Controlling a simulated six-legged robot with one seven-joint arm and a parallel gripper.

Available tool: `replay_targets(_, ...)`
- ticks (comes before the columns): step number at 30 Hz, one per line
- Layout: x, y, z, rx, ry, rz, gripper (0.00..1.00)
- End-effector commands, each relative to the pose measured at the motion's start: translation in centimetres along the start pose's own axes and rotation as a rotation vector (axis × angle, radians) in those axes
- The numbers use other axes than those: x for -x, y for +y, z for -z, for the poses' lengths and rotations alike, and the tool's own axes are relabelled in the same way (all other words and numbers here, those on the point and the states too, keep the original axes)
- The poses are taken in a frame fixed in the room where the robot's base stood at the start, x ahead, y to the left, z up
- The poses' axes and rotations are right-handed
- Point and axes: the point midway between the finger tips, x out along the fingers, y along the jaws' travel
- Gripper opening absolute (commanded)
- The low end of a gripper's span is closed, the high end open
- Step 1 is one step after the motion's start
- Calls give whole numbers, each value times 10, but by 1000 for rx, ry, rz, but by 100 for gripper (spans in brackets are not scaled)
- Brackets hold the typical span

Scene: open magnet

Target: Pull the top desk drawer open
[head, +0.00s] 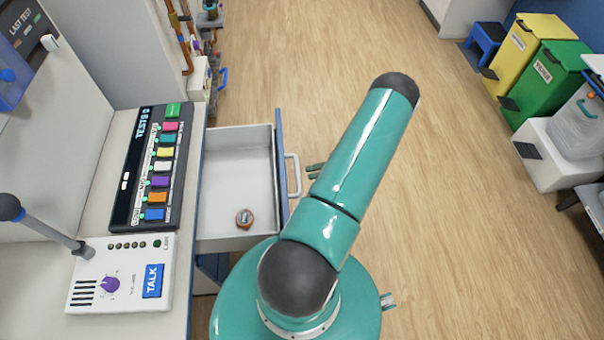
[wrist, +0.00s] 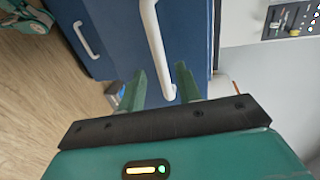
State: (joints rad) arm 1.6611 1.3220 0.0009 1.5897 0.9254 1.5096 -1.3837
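The top desk drawer (head: 230,190) is pulled out from under the desk, its grey inside showing in the head view. Its blue front (wrist: 188,35) carries a white bar handle (head: 293,175), which also shows in the wrist view (wrist: 157,45). My gripper (head: 313,171) is just right of the handle in the head view, mostly hidden by my arm. In the wrist view the green fingers (wrist: 158,80) are apart, with the handle's near end showing between them. In the head view a small gap separates the fingertips from the handle.
The desk holds a button panel (head: 124,190) and a talk box (head: 120,272). Bins (head: 548,85) stand far right; the wooden floor between is clear.

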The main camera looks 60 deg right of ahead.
Motion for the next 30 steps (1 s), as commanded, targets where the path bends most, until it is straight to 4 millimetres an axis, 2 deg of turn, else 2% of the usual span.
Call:
replay_targets(1,13,0,1,1,3,-1,34)
replay_targets(6,49,0,0,1,2,-1,34)
replay_targets(12,73,0,0,1,0,0,34)
replay_targets(30,77,0,0,1,-1,1,34)
